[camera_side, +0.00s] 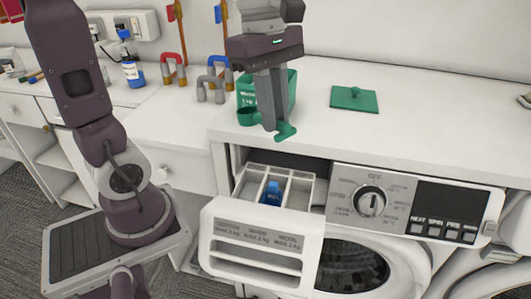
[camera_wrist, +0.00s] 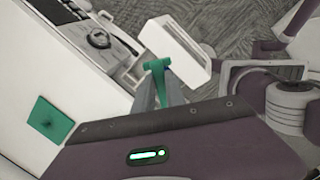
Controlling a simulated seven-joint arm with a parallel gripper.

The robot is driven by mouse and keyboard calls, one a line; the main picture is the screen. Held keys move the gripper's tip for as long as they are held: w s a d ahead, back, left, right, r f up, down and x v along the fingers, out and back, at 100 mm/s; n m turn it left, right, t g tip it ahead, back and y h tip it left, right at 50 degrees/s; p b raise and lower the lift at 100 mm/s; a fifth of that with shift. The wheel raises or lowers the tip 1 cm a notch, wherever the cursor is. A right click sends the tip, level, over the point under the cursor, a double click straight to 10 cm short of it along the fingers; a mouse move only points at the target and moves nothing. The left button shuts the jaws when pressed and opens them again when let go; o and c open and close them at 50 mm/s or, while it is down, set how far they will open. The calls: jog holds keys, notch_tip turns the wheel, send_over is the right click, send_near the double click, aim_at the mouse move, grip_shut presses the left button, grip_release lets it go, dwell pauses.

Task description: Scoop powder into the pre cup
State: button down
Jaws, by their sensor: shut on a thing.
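My gripper (camera_side: 270,125) is shut on a green scoop (camera_side: 286,131), which also shows in the wrist view (camera_wrist: 157,66). In the side view the scoop's round bowl (camera_side: 248,116) points left and its handle end points right. Whether it holds powder cannot be seen. A green box (camera_side: 291,90) stands on the counter behind the fingers, partly hidden; its contents are not visible. The washer's drawer (camera_side: 306,196) is pulled out below and in front of the gripper. It has several compartments, with a blue insert (camera_side: 271,193) in the middle one. The drawer labels are too small to read surely.
A green lid (camera_side: 354,98) lies flat on the white counter (camera_side: 420,120), right of the box. The washer panel with its dial (camera_side: 371,201) is right of the drawer. Shackles (camera_side: 212,84) and a blue-labelled bottle (camera_side: 132,72) stand to the left.

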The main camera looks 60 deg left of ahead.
jog(key=w+a+r+m, duration=0.1)
jog(key=w+a+m, duration=0.2)
jog(key=w, duration=0.3)
jog(key=w+a+r+m+y, duration=0.1)
jog(key=w+a+r+m, duration=0.1)
jog(key=w, duration=0.4)
jog(key=w+a+r+m+y, duration=0.1)
jog(key=w+a+r+m, duration=0.1)
jog(key=w+a+m, duration=0.2)
jog(key=shift+w+m, duration=1)
jog(key=shift+w, duration=0.2)
notch_tip(320, 180, down, 4)
jog(key=shift+d, duration=0.1)
